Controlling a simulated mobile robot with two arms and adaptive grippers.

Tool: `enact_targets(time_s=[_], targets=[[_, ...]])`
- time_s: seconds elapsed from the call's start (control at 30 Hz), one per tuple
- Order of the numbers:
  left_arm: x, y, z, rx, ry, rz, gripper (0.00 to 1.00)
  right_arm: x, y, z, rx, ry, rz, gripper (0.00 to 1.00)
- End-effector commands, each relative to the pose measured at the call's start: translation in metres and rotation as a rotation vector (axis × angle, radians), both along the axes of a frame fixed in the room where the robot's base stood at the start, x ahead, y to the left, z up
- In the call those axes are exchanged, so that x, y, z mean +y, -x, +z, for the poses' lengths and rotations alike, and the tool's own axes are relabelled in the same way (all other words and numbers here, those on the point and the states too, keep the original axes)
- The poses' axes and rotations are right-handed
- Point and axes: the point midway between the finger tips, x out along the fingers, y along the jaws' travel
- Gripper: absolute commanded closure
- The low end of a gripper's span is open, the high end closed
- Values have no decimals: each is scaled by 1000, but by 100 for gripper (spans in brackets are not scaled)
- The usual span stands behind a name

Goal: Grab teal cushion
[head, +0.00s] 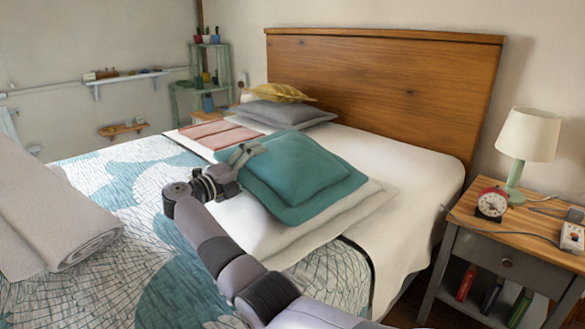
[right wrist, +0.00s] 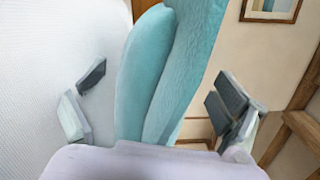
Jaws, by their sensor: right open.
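The teal cushion (head: 305,178) lies on top of a white pillow (head: 270,232) on the bed, in the middle of the head view. My right gripper (head: 246,153) is at the cushion's left edge, with its fingers over that edge. In the right wrist view the cushion (right wrist: 160,85) shows as two teal layers between the two widely spread fingers. A gap shows between the cushion and each finger, so the gripper is open and holds nothing. My left gripper is in neither view.
Grey (head: 285,113) and yellow (head: 275,92) pillows lie behind, before the wooden headboard (head: 385,90). A rolled beige blanket (head: 50,215) lies at left. The nightstand (head: 520,235) at right carries a lamp (head: 525,140) and a red clock (head: 491,204).

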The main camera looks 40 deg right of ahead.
Motion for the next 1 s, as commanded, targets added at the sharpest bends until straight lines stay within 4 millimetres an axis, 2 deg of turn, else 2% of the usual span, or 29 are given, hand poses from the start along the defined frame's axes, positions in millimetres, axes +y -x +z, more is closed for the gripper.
enact_targets(time_s=[0.07, 0.9, 1.0], targets=[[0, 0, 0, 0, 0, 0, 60, -1, 1, -2, 3, -1, -3, 7], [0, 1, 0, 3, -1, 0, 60, 0, 0, -1, 1, 0, -1, 63], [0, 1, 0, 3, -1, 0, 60, 0, 0, 1, 0, 1, 0, 66]])
